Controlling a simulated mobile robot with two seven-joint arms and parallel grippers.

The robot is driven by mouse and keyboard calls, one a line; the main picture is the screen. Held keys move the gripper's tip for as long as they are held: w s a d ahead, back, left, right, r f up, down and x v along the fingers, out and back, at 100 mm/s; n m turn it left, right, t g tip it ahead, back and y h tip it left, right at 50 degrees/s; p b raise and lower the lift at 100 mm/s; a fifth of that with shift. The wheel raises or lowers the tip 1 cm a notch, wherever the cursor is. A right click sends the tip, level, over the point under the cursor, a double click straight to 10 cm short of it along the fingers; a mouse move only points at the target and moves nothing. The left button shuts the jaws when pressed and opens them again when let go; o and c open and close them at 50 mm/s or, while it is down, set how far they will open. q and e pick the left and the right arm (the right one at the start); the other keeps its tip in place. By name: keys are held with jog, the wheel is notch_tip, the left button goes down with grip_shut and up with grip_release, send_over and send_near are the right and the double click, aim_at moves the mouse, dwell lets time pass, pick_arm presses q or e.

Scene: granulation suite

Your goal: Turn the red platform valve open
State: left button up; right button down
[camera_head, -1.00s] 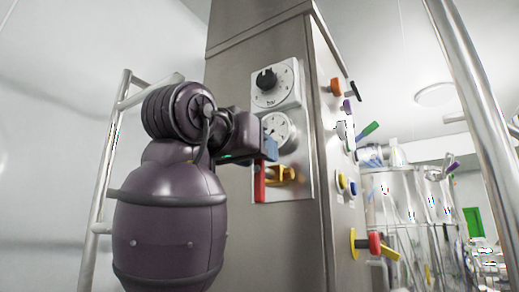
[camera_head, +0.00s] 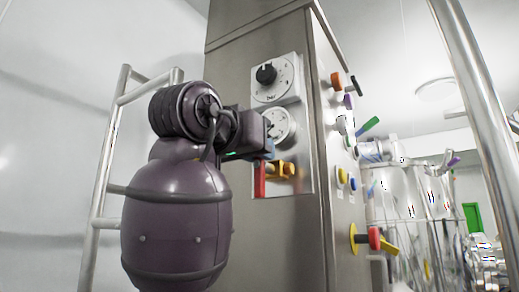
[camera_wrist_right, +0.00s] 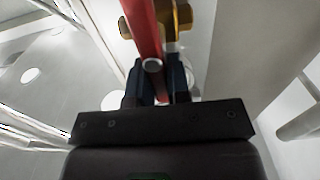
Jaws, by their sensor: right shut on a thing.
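The red platform valve has a red lever (camera_head: 260,180) and a brass-yellow body (camera_head: 285,169) on the front panel of the steel column. The lever hangs down, left of the body. My right gripper (camera_head: 269,150) is at the lever's upper end, its blue fingers partly hidden by the wrist. In the right wrist view, my right gripper (camera_wrist_right: 160,85) has its dark fingers on both sides of the red lever (camera_wrist_right: 143,30), shut on it. The brass body (camera_wrist_right: 182,18) is just beyond. My left gripper is out of view.
A black knob (camera_head: 266,73) and a round gauge (camera_head: 278,126) sit above the valve. The column's right side carries several coloured knobs and a yellow-red valve (camera_head: 373,238). Metal rails stand left (camera_head: 111,150) and right (camera_head: 475,100).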

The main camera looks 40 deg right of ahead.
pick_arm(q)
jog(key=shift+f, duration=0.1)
pick_arm(e)
jog(key=shift+w+a+n+b, duration=0.1)
jog(key=shift+w+n+b, duration=0.1)
jog(key=shift+n, duration=0.3)
jog(key=shift+w+a+n+b, duration=0.1)
jog(key=shift+n+b, duration=0.1)
jog(key=shift+n, duration=0.3)
pick_arm(q)
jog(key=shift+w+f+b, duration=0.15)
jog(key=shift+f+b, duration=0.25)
jog(key=shift+b, duration=0.05)
pick_arm(e)
jog(key=shift+w+a+f+n, duration=0.1)
jog(key=shift+w+f+n, duration=0.3)
jog(key=shift+n, duration=2.2)
jog(key=shift+w+a+f+n, duration=0.2)
jog(key=shift+f+n, duration=0.25)
jog(key=shift+n, duration=2.15)
jog(key=shift+w+a+f+n, duration=0.1)
jog(key=shift+w+f+n, duration=0.3)
jog(key=shift+n, duration=2.2)
jog(key=shift+f+n, duration=0.1)
jog(key=shift+n, duration=0.2)
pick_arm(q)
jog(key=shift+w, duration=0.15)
pick_arm(e)
jog(key=c, duration=1.1)
grip_release()
